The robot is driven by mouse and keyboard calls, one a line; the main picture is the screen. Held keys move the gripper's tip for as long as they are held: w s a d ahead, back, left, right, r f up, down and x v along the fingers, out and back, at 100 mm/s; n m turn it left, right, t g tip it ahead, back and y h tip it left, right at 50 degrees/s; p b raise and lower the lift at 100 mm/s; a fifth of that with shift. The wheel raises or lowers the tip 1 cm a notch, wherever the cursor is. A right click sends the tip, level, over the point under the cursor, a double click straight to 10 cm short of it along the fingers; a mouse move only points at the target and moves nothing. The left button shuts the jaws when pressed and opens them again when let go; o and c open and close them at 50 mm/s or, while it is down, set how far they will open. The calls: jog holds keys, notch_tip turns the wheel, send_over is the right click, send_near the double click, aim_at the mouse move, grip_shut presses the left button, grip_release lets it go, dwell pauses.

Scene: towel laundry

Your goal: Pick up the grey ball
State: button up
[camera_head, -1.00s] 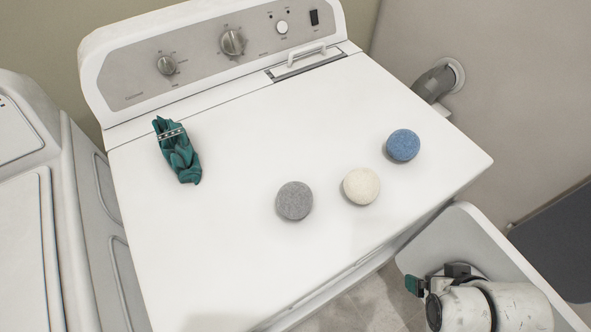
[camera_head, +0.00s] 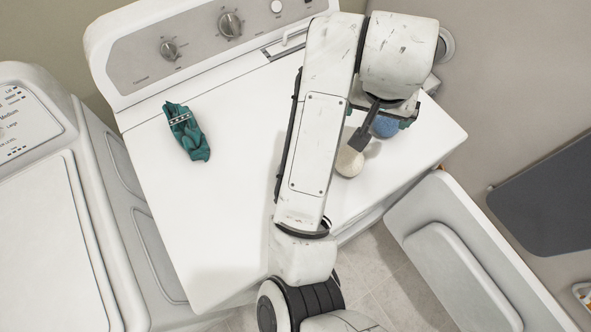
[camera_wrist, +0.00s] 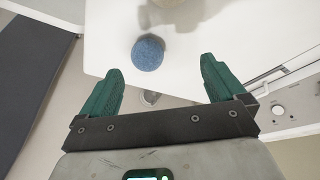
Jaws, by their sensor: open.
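The grey ball is hidden in the head view behind my arm, and I cannot make it out in the wrist view. My gripper (camera_head: 379,116) is above the right part of the white dryer top (camera_head: 215,220), near the blue ball (camera_head: 385,127) and the cream ball (camera_head: 349,161). In the wrist view its two green fingers (camera_wrist: 162,66) are spread apart with nothing held between them. The blue ball (camera_wrist: 147,53) lies on the dryer top beyond the fingertips, and a pale ball (camera_wrist: 170,3) is cut by the top edge.
A teal cloth with a patterned band (camera_head: 186,131) lies on the dryer's left part. A control panel with knobs (camera_head: 195,45) runs along the back. A second machine (camera_head: 55,210) stands at left. A grey wall pipe (camera_head: 444,45) is at right. The dryer's left-middle is clear.

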jog(key=s+a+g, duration=0.1)
jog(key=s+a, duration=0.1)
jog(key=a, duration=0.3)
jog(key=s+a+g+y, duration=0.1)
jog(key=s+a, duration=0.1)
jog(key=a, duration=0.3)
jog(key=s+a+g+y, duration=0.1)
jog(key=s+a, duration=0.2)
jog(key=a, duration=0.2)
jog(key=shift+a+f+n+g, duration=0.35)
jog(key=shift+n+g, duration=0.05)
jog(key=shift+s+a+f, duration=0.15)
jog(key=shift+f, duration=0.2)
notch_tip(320, 180, down, 5)
jog(key=shift+r+p, duration=0.1)
jog(key=shift+p, duration=0.35)
jog(key=shift+s+d+f+p, duration=0.15)
jog(key=shift+f+p, duration=0.25)
jog(key=shift+f, duration=0.95)
jog(key=shift+w+d+f+p, duration=0.1)
jog(key=shift+f+p, duration=0.3)
jog(key=shift+f, duration=0.9)
jog(key=shift+c, duration=0.4)
jog(key=c, duration=1)
jog(key=shift+r, duration=0.2)
